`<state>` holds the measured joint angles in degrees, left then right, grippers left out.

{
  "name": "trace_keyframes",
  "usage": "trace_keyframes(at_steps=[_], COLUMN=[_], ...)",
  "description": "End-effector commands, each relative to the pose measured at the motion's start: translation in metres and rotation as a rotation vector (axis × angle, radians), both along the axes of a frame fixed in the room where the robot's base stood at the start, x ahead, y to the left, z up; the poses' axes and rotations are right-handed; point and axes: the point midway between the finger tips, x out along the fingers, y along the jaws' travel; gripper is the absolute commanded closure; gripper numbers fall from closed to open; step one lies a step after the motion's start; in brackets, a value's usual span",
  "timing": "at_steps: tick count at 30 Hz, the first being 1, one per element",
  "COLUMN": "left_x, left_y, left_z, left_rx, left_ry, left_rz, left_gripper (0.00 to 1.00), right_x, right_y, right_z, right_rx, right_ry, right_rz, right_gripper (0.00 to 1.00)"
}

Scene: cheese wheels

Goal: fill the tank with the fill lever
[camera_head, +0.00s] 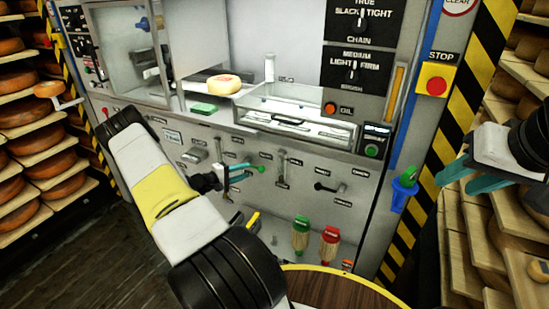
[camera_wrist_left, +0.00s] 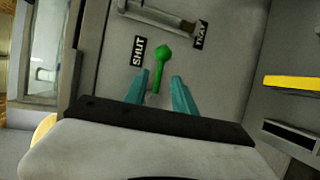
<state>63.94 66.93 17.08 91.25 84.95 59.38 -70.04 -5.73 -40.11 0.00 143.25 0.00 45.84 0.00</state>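A green round-knobbed lever (camera_wrist_left: 160,66) stands out from the grey panel in the left wrist view, beside a label reading SHUT (camera_wrist_left: 138,50); a second label (camera_wrist_left: 201,35) is hard to read. My left gripper (camera_head: 246,173) is at this lever. In the left wrist view its two teal fingers (camera_wrist_left: 158,92) are apart, one on each side of the lever's lower end, with gaps visible. My right gripper (camera_head: 462,178) is open and empty at the right, clear of the panel. No tank level is readable.
A cheese wheel (camera_head: 223,84) sits on the machine's shelf. Cheese racks stand at both sides. A round wooden top (camera_head: 340,291) is in front.

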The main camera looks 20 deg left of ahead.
Motion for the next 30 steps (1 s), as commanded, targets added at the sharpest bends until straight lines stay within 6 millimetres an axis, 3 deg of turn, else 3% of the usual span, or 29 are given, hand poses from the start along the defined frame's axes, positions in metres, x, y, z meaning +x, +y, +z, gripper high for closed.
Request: trace_keyframes(at_steps=[10, 22, 27, 30], left_x=[0.047, 0.055, 0.055, 0.055], left_y=[-0.025, -0.03, -0.03, -0.03], left_z=[-0.009, -0.011, -0.01, -0.011], left_rx=[0.0, 0.0, 0.0, 0.0], left_ry=[0.0, 0.001, 0.001, 0.001], left_rz=[-0.003, -0.003, -0.003, -0.003], left_gripper=[0.68, 0.68, 0.99, 1.0], right_x=[0.0, 0.0, 0.0, 0.0], right_y=[0.0, 0.0, 0.0, 0.0], right_z=[0.0, 0.0, 0.0, 0.0], right_rx=[0.0, 0.0, 0.0, 0.0], right_ry=[0.0, 0.0, 0.0, 0.0], right_rz=[0.0, 0.0, 0.0, 0.0], right_gripper=[0.61, 0.61, 0.61, 0.61])
